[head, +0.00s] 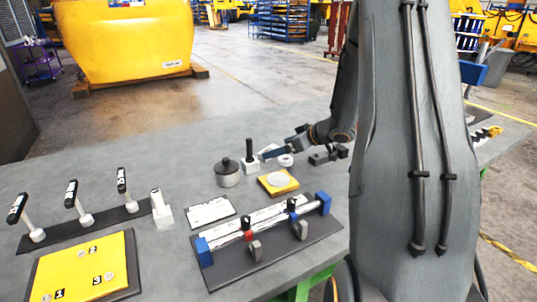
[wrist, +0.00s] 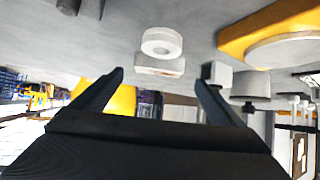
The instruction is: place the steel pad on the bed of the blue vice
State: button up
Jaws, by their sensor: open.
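My gripper (head: 272,153) is open and empty, low over the back of the table; in the wrist view its fingers (wrist: 159,78) stand apart. Ahead of the fingertips lie a pale ring (wrist: 161,42) and a pale flat block (wrist: 160,68). The ring also shows in the head view (head: 286,160). A pale round disc (head: 278,180) lies on a yellow plate. I cannot tell for sure which of these is the steel pad. A dark fixture (head: 228,276) at the front carries blue end blocks (head: 323,203) and red and blue clamp parts; its blue part (head: 292,217) may be the blue vice.
A grey lidded pot (head: 228,178) and a white block with a black knob (head: 250,163) stand left of my gripper. A dark clamp-like part (head: 325,155) lies right. Black-topped posts (head: 78,204) and a numbered yellow board (head: 125,262) are at left.

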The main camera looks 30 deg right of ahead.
jog(key=shift+p+x, duration=0.7)
jog(key=shift+x, duration=1.9)
jog(key=shift+d, duration=0.2)
jog(key=c, duration=1.7)
